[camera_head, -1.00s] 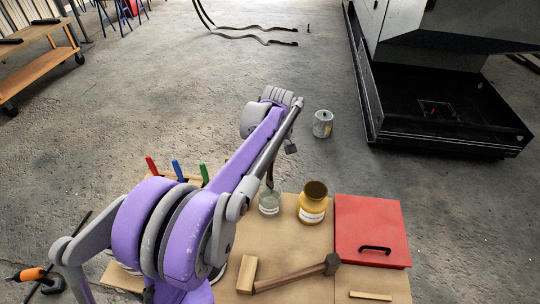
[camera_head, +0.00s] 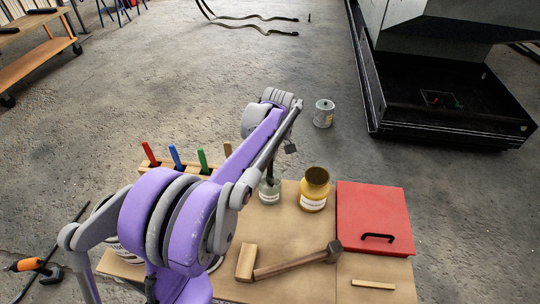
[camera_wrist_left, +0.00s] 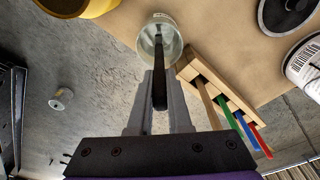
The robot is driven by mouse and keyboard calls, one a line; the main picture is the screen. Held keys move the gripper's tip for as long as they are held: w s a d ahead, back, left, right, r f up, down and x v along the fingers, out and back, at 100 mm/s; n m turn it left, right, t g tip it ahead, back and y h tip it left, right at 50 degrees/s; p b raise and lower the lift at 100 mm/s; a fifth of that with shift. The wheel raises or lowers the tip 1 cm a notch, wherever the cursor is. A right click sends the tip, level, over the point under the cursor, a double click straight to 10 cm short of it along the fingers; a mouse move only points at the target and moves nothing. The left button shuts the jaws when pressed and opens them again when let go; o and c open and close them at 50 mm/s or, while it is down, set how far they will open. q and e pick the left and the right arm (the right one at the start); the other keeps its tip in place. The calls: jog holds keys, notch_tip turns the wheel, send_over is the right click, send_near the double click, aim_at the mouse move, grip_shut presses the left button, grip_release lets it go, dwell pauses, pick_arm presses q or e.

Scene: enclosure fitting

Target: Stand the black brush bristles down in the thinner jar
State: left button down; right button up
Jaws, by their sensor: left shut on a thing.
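The thinner jar (camera_head: 270,191) is clear glass with a pale label and stands at the back of the tan board. It also shows in the left wrist view (camera_wrist_left: 148,43). The black brush (camera_wrist_left: 160,88) runs from my left gripper (camera_wrist_left: 160,105) to the jar's mouth, and its far end shows inside the rim. My left gripper is shut on the brush above the jar. In the head view the dark brush (camera_head: 271,168) looks upright at the jar. My arm hides most of the gripper there. Whether the bristles touch the jar's bottom cannot be told.
A yellow jar (camera_head: 314,190) stands close right of the thinner jar. A wooden rack (camera_head: 186,165) with coloured handles is to its left. A mallet (camera_head: 290,263) lies in front, with a red case (camera_head: 372,218) to the right.

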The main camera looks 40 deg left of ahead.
pick_arm(q)
jog(key=c, duration=0.8)
grip_release()
jog(key=shift+o, duration=0.2)
jog(key=shift+r, duration=0.15)
notch_tip(320, 180, up, 10)
jog(key=d, duration=0.1)
jog(key=shift+s+d+r+p, duration=0.2)
jog(key=shift+r+p, duration=0.05)
jog(key=shift+p, duration=0.1)
jog(key=s+d+f+m+t, duration=0.2)
jog(key=s+d+f+m, duration=0.4)
jog(key=s+d, duration=0.3)
jog(key=s+d+f+m+t+h, duration=0.1)
jog(key=s+d+f+m+t, duration=0.2)
jog(key=s+d+f+m, duration=0.3)
jog(key=s+d+m, duration=0.2)
jog(key=s+d, duration=0.1)
jog(key=s, duration=0.1)
jog(key=shift+s+d+m+h, duration=0.15)
jog(key=shift+s+m+h, duration=0.15)
jog(key=shift+m, duration=0.1)
